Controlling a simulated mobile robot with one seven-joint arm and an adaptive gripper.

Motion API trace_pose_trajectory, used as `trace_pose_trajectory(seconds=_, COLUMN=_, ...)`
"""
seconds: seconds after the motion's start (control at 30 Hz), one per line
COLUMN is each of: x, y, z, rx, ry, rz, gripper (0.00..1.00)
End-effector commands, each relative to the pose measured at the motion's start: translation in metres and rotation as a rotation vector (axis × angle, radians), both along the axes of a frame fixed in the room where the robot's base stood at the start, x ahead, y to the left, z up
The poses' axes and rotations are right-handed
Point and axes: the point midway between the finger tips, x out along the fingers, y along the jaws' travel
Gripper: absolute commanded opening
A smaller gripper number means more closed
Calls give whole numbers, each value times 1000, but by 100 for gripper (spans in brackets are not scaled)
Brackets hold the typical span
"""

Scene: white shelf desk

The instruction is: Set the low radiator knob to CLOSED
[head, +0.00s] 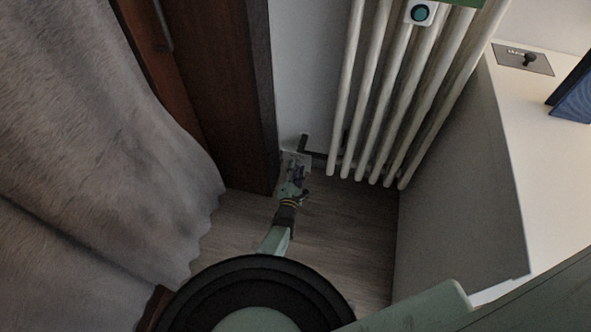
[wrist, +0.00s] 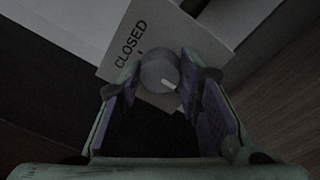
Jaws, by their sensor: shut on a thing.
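The low radiator knob (wrist: 157,72) is a grey round dial in the middle of the wrist view. Its white pointer mark is on the lower right side of its face. It sits in front of a pale plate (wrist: 178,32) that reads CLOSED, with a small tick at the knob's upper left. The pointer faces away from that tick. My gripper (wrist: 160,76) is shut on the knob, one purple-padded finger on each side. In the head view my gripper (head: 297,174) is low beside the plate (head: 289,157) and the knob cannot be made out.
The white radiator (head: 373,125) stands right of my gripper. A dark wooden post (head: 228,90) and a grey curtain (head: 90,130) are on the left. A white desk (head: 515,130) is on the right. Bare floor (head: 345,220) lies between them.

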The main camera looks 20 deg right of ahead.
Motion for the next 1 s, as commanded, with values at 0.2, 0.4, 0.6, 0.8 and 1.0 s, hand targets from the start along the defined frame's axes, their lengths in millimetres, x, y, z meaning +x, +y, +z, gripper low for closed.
trace_pose_trajectory(seconds=0.2, x=0, y=0, z=0, rx=-2, ry=0, rz=1, gripper=4)
trace_pose_trajectory(seconds=0.4, x=0, y=0, z=1, rx=-32, ry=21, rz=1, gripper=4)
trace_pose_trajectory(seconds=0.6, x=0, y=0, z=2, rx=-121, ry=80, rz=-1, gripper=4)
trace_pose_trajectory(seconds=0.8, x=0, y=0, z=3, rx=-261, ry=177, rz=-1, gripper=4)
trace_pose_trajectory(seconds=1.0, x=1, y=1, z=3, rx=-421, ry=283, rz=-1, gripper=4)
